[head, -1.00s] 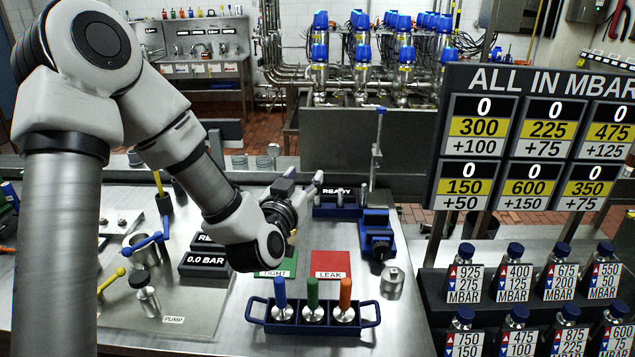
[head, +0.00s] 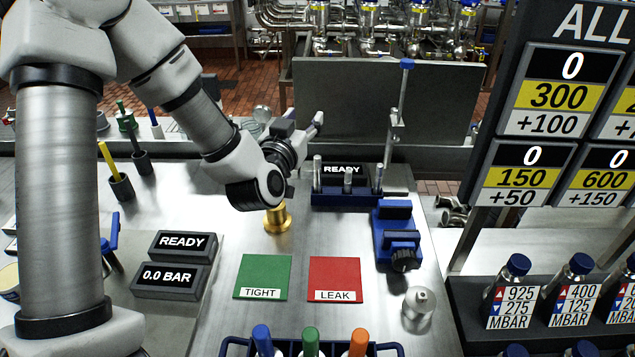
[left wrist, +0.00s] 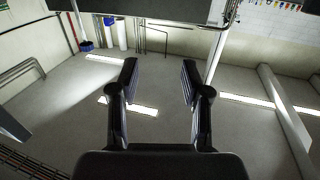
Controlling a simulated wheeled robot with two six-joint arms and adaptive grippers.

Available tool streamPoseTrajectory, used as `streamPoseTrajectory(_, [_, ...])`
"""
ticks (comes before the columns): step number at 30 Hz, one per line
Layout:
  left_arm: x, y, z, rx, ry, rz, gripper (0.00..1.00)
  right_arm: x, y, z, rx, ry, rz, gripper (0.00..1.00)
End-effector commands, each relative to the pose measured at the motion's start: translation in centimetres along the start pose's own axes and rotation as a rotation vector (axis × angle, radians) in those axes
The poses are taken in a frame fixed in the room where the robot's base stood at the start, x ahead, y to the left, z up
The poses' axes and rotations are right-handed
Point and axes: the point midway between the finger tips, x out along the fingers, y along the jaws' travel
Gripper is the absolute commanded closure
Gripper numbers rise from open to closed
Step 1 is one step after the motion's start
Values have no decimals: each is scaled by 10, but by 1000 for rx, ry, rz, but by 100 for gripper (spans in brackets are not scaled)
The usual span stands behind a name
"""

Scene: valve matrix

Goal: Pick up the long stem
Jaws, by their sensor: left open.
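Three metal stems stand upright in a blue rack (head: 345,199) at the back of the table, in front of a black READY display (head: 341,170). The left stem (head: 317,174) and right stem (head: 379,178) stick up higher than the middle stem (head: 348,183). I cannot tell for sure which is the longest. My left gripper (head: 314,122) is raised behind and above the rack's left end, apart from the stems. My right gripper is not in view.
A blue vise-like block (head: 398,235) stands right of the rack, near a tall metal post (head: 397,110). A brass piece (head: 277,218) stands below my left wrist. Green TIGHT (head: 262,275) and red LEAK (head: 334,275) pads lie in front. A sign panel (head: 550,100) blocks the right.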

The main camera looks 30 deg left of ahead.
Motion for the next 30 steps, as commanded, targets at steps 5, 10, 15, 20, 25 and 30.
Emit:
streamPoseTrajectory(5, [0, 0, 47, 0, 0, 0, 53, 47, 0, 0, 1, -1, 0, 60])
streamPoseTrajectory(10, [0, 0, 94, 0, 0, 0, 53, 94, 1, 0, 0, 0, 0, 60])
streamPoseTrajectory(15, [0, 0, 152, 0, 0, 0, 53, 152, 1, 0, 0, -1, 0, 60])
streamPoseTrajectory(20, [2, 0, 166, 0, 1, 0, 53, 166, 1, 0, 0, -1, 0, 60])
streamPoseTrajectory(25, [23, 0, 160, 1, 1, -1, 53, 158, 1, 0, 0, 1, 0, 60])
streamPoseTrajectory(30, [48, 5, 153, 2, 2, 0, 53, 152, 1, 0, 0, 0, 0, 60])
